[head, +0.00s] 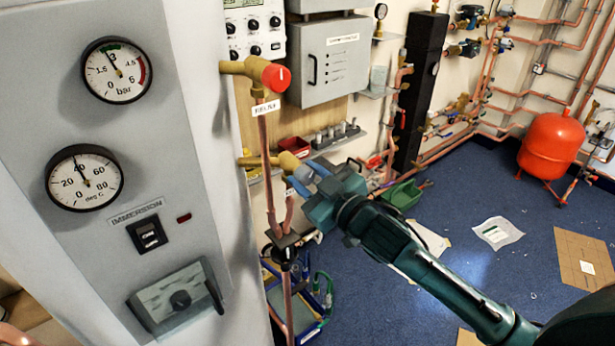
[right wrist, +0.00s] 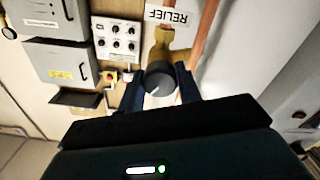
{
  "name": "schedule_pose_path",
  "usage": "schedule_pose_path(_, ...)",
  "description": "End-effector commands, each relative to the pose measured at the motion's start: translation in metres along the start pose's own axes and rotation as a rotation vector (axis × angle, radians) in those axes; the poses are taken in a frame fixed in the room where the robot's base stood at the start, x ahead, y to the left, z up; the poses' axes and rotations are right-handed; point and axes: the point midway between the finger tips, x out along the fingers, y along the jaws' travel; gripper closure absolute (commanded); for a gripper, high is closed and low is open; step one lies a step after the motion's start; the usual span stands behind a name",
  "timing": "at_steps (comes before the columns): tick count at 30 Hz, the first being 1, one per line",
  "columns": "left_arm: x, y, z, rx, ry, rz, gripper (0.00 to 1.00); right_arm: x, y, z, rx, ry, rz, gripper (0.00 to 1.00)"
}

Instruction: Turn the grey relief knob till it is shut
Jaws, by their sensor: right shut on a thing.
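The grey relief knob (right wrist: 160,82) is a dark round cap with a white pointer line, on a brass valve body (right wrist: 160,48) below the upside-down RELIEF label (right wrist: 168,15) in the right wrist view. My right gripper (right wrist: 161,85) has one finger on each side of the knob and is shut on it. In the head view my right gripper (head: 305,180) is at the end of the lower brass valve (head: 285,161); its fingers largely cover the knob there. My left gripper is not in view.
A red knob (head: 276,77) on another brass valve sits above my right gripper. Copper pipes (head: 268,150) run down beside it. A grey panel (head: 150,250) with two gauges stands at left.

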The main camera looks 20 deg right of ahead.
Motion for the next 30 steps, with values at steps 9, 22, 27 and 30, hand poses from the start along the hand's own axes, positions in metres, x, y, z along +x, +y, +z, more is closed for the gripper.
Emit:
schedule_pose_path(9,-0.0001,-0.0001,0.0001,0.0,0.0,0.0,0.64,-0.0001,-0.0002,0.0005,-0.297,-0.001,-0.001,0.89)
schedule_pose_path(22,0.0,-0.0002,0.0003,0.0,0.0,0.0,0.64,0.0,-0.0001,0.0005,-0.578,-0.002,-0.001,0.89)
schedule_pose_path(27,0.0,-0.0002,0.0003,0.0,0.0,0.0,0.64,0.0,-0.0001,0.0006,-0.631,-0.002,0.0,0.89)
schedule_pose_path(30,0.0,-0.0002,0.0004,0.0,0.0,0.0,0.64,-0.0001,-0.0002,0.0007,-0.648,-0.002,-0.001,0.89)
